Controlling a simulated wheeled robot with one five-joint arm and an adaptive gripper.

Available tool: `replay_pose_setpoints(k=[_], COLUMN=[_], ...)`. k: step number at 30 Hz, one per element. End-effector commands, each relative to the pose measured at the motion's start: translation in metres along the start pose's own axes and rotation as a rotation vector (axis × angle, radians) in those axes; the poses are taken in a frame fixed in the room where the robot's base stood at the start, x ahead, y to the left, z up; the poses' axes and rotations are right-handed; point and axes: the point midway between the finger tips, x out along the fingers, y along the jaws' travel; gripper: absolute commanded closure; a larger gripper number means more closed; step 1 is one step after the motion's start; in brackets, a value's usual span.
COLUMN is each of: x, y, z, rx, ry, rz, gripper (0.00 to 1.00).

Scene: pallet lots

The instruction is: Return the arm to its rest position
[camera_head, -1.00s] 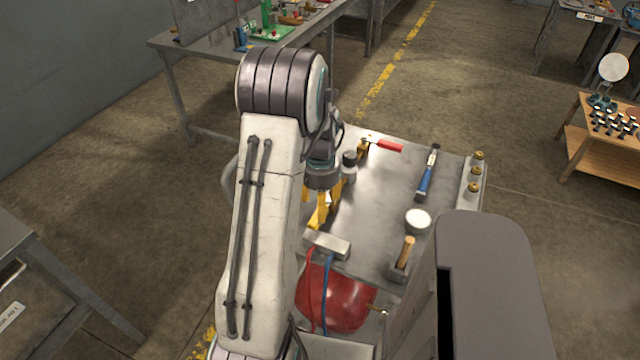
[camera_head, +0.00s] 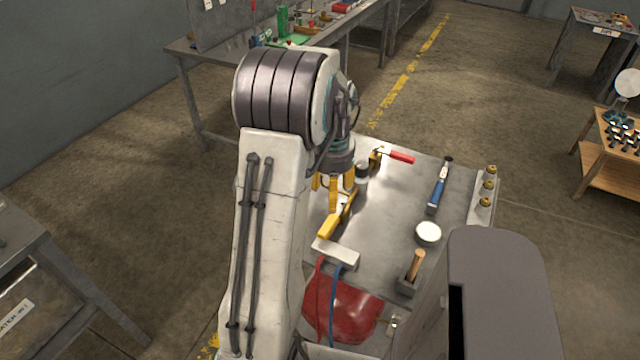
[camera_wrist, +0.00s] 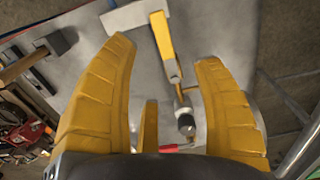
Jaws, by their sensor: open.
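My arm is bent above a grey metal work surface (camera_head: 395,215), its forearm hanging down. My gripper (camera_head: 335,190) is partly hidden behind my arm in the head view. In the wrist view its yellow fingers (camera_wrist: 166,52) are spread wide with nothing held between them. Below them on the surface is a yellow-handled tool (camera_head: 332,226), which also shows in the wrist view (camera_wrist: 161,36). I cannot tell how far above it the fingers are.
The surface also holds a red-handled tool (camera_head: 400,157), a blue-handled tool (camera_head: 437,190), a white round lid (camera_head: 428,232), a wooden handle (camera_head: 416,265) and a red bag (camera_head: 345,312). A workbench (camera_head: 205,55) stands behind. A wooden cart (camera_head: 600,190) is at right.

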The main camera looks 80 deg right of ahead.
Motion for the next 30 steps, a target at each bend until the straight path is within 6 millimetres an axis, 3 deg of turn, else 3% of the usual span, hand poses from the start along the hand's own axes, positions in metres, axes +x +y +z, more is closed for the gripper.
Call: replay_pose_setpoints(k=[14,19,25,30], x=[0.000,0.001,0.028,0.020], y=[0.000,0.000,0.012,0.015], z=[0.000,-0.001,0.049,0.094], rx=[-0.004,-0.077,-0.172,-0.241], ry=[0.000,0.004,-0.121,-0.157], rz=[0.000,-0.001,0.019,0.024], gripper=[0.39,0.39,0.39,0.39])
